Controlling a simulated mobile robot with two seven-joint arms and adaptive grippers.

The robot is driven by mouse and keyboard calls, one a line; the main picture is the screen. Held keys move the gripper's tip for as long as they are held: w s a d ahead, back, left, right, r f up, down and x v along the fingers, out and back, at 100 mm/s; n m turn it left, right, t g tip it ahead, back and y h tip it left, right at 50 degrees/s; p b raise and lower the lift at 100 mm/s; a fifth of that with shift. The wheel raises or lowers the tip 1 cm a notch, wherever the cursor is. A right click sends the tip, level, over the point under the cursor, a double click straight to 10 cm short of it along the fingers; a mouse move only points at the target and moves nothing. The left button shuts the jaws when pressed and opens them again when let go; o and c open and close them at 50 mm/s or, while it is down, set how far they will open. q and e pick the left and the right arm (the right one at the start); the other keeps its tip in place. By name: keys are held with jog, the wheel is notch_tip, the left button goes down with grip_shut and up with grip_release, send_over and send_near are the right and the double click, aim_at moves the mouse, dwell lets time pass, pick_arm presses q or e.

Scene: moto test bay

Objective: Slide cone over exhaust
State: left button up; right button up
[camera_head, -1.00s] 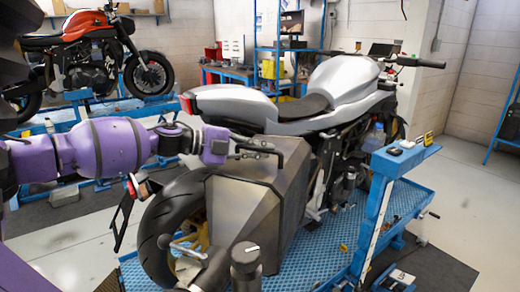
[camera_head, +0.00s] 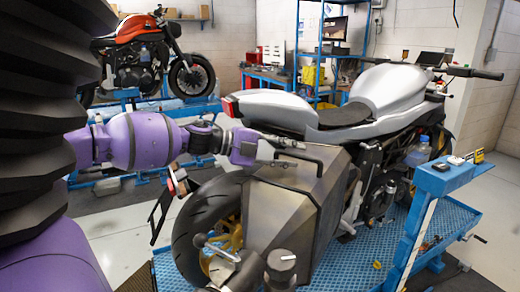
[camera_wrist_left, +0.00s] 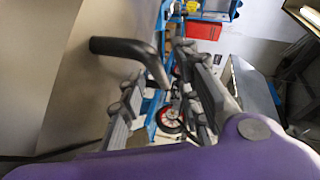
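The cone (camera_head: 285,205) is a large dark grey faceted metal hood beside the rear wheel of the silver motorcycle (camera_head: 375,95). A black bent handle (camera_head: 308,160) sits on its upper part. My left gripper (camera_head: 288,152) is at this handle, with its fingers apart. In the left wrist view, the handle (camera_wrist_left: 130,48) reaches in between the spread fingers of my left gripper (camera_wrist_left: 165,95), and I see no clear contact. The exhaust does not show; the hood covers that side of the motorcycle, and I cannot tell whether the cone is around it. My right gripper is out of view.
An orange motorcycle (camera_head: 150,65) and a blue shelf (camera_head: 318,50) are behind.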

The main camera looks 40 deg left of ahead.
pick_arm(q)
jog(key=shift+v, duration=4.55)
